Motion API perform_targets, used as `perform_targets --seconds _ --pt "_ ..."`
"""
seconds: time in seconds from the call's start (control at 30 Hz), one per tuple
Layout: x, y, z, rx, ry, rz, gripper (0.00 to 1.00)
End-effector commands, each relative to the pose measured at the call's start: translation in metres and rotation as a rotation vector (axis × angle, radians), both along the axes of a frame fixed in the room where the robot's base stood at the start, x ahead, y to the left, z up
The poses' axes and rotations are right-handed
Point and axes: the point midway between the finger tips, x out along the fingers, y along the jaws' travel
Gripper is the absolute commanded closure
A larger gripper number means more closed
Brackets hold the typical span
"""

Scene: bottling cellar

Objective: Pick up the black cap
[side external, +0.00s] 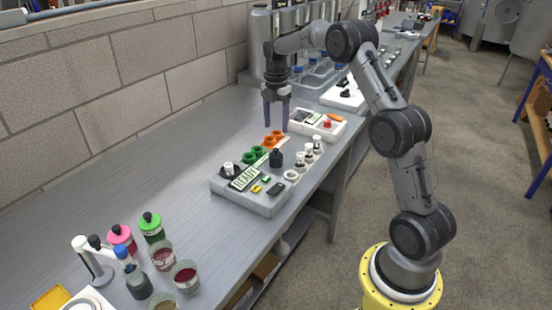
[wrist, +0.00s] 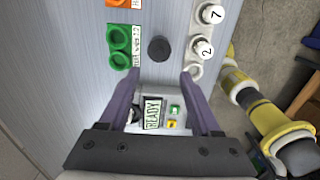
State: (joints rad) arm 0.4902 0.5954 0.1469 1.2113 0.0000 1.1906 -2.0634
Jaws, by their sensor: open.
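The black cap (wrist: 158,49) shows in the wrist view as a dark round disc, between the green rings and the white numbered pieces. I see no contact with the cap.
Green rings (side external: 252,154) and orange rings (side external: 273,139) lie left of the cap. White numbered pieces (side external: 308,151) stand to its right. Bottles and cups (side external: 150,228) stand at the near bench end; bare bench lies left.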

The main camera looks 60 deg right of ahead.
Motion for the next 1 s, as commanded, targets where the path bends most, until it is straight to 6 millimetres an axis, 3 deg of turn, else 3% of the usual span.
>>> perform_targets --seconds 0.4,0.67,1.0 --pt "-0.001 -0.001 -0.068 0.000 0.001 -0.003 0.35" --pt "-0.001 -0.001 -0.086 0.000 0.000 -0.003 0.35" --pt "0.000 -0.003 -0.129 0.000 0.000 -0.003 0.35"
